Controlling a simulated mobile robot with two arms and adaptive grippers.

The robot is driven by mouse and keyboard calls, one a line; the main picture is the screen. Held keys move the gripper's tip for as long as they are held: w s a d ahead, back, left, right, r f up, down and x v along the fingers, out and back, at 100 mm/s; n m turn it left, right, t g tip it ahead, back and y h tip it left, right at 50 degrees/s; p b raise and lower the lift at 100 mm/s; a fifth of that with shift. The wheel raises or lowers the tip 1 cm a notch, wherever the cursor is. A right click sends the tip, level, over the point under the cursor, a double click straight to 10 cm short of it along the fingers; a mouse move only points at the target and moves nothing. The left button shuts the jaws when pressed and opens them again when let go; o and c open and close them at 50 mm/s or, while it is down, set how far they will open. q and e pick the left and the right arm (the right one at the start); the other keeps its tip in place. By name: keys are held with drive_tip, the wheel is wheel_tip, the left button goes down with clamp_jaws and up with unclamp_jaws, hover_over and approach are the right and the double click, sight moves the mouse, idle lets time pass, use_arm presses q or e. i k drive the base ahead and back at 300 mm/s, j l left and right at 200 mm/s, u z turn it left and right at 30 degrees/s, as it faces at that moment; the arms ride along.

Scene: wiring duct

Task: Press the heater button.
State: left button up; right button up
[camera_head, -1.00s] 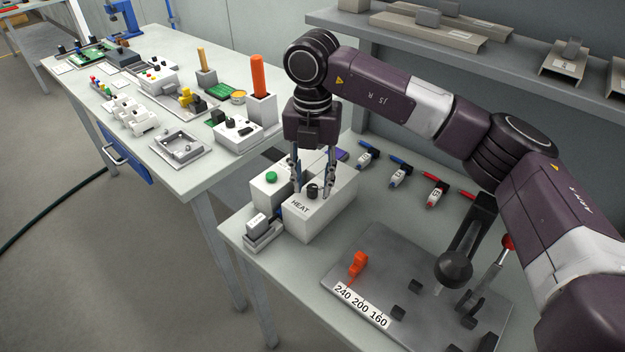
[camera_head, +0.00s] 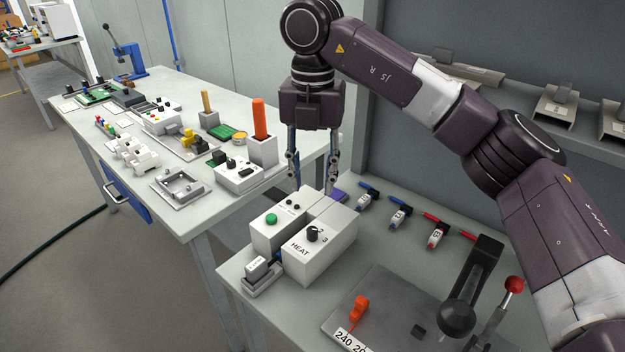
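The white box labelled HEAT (camera_head: 318,262) stands on the near bench, with a black round knob (camera_head: 313,233) on top and small numbers beside it. To its left and behind stands a second white box (camera_head: 262,236) with a green button (camera_head: 271,218) and small black buttons. My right gripper (camera_head: 312,186) points down with its two fingers apart and nothing between them. It appears raised above and behind the knob, not touching it. My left gripper is not in view.
A small labelled device (camera_head: 257,268) sits left of the HEAT box. Coloured connectors (camera_head: 398,217) lie behind to the right. A grey plate (camera_head: 385,308) with an orange clip (camera_head: 358,310) and a lever (camera_head: 470,290) lies in front. A second bench (camera_head: 190,215) holds several fixtures.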

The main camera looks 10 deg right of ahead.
sight(271, 217)
drive_tip(key=k, duration=1.5)
